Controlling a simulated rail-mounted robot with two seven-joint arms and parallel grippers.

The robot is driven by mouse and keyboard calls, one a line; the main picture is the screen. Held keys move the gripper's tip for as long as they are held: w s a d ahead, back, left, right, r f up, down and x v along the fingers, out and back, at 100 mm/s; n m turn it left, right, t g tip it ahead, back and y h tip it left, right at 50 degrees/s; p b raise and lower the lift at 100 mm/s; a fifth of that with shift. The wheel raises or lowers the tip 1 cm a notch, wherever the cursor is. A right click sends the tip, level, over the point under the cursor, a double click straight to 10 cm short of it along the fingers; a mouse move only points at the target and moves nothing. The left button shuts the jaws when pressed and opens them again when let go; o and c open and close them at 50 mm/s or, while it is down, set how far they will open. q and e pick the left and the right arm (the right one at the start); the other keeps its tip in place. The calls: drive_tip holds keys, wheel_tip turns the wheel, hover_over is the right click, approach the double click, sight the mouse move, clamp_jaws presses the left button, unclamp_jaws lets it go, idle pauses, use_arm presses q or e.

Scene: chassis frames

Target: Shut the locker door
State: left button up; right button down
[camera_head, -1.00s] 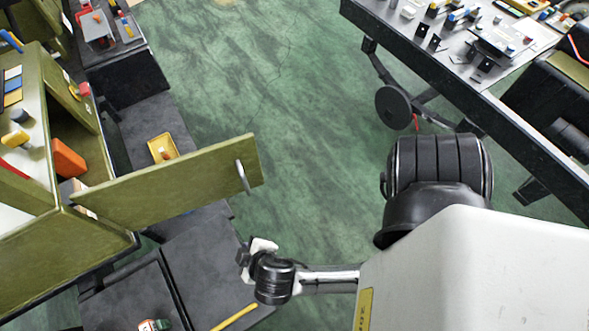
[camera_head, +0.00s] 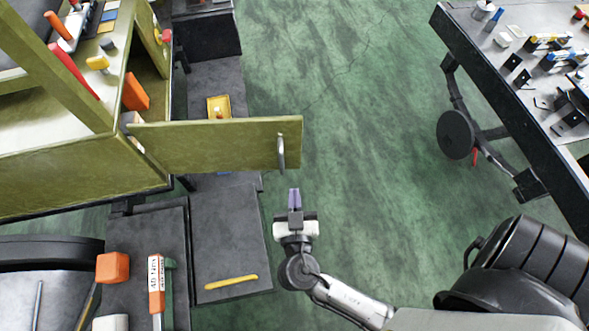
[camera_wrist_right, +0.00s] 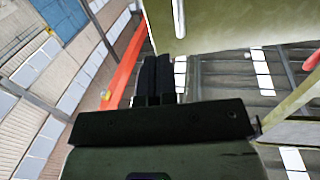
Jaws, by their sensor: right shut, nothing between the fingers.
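The olive-green locker (camera_head: 80,165) stands at the left in the head view, with its door (camera_head: 220,146) swung open and sticking out to the right. A silver bar handle (camera_head: 281,152) sits near the door's free end. My right gripper (camera_head: 295,198) is shut and empty, just below the door's free end in the picture and apart from it. In the right wrist view the shut fingers (camera_wrist_right: 160,75) point up beside the green door panel (camera_wrist_right: 220,22), and part of the handle (camera_wrist_right: 179,18) shows. My left gripper is not in view.
Inside the locker are an orange block (camera_head: 136,92) and other small items. Dark platforms (camera_head: 228,235) lie under the door, with a yellow bar (camera_head: 231,282) on one. A workbench (camera_head: 520,70) stands at the right. Green floor (camera_head: 345,130) between is clear.

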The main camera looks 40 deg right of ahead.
sight(292, 144)
drive_tip(key=p+x, duration=0.1)
drive_tip(key=x, duration=1.1)
drive_tip(key=shift+w+d, duration=0.1)
